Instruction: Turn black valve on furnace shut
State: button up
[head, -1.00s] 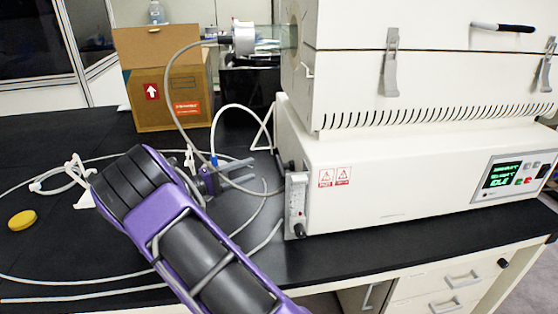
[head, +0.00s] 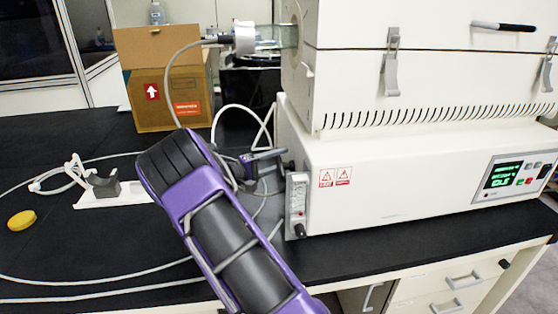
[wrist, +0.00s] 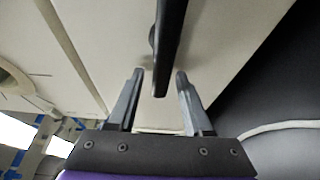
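The furnace (head: 400,170) is a large white unit on the right of the bench in the head view. My gripper (head: 280,161) is at its left side, by the flow meter (head: 298,195). In the wrist view, a long black part, which looks like the black valve (wrist: 171,25), stands out from the pale furnace wall (wrist: 100,45). Its end reaches between the two fingertips of my gripper (wrist: 160,77). The fingers are open, with a gap on each side of the black part. My arm hides much of this area in the head view.
A black knob (head: 299,230) sits at the foot of the flow meter. A cardboard box (head: 160,85) stands at the back. A yellow disc (head: 21,220), a white stand (head: 105,195) and loose pale tubing (head: 90,281) lie on the black bench.

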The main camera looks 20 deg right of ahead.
grip_shut()
dwell(0.3)
jog(key=n+p, duration=0.1)
jog(key=n, duration=0.1)
jog(key=f+n+y+p, duration=0.1)
jog(key=n+p, duration=0.1)
jog(key=shift+s+f+g+y, duration=0.2)
jog(key=shift+g+y, duration=0.1)
jog(key=shift+g, duration=0.1)
jog(key=n+p, duration=0.1)
jog(key=f+n+g+y+p, duration=0.1)
jog(key=n, duration=0.1)
jog(key=shift+s+a+f+n+g+p, duration=0.1)
jog(key=shift+s+a+n+g+p, duration=0.05)
jog(key=shift+s+n+g+p, duration=0.2)
jog(key=s+n+g+p, duration=0.1)
jog(key=f+n+g+y+p, duration=0.1)
jog(key=n, duration=0.1)
jog(key=shift+s+a+n, duration=0.15)
jog(key=shift+s+n, duration=0.1)
jog(key=shift+s, duration=0.1)
jog(key=shift+s+a+f+n+g+y+p, duration=0.1)
jog(key=shift+s+n+g+y+p, duration=0.1)
jog(key=shift+s+n+g+p, duration=0.25)
jog(key=shift+s+f+n+g+y+p, duration=0.1)
jog(key=shift+n+g+y, duration=0.15)
jog(key=shift+n, duration=0.4)
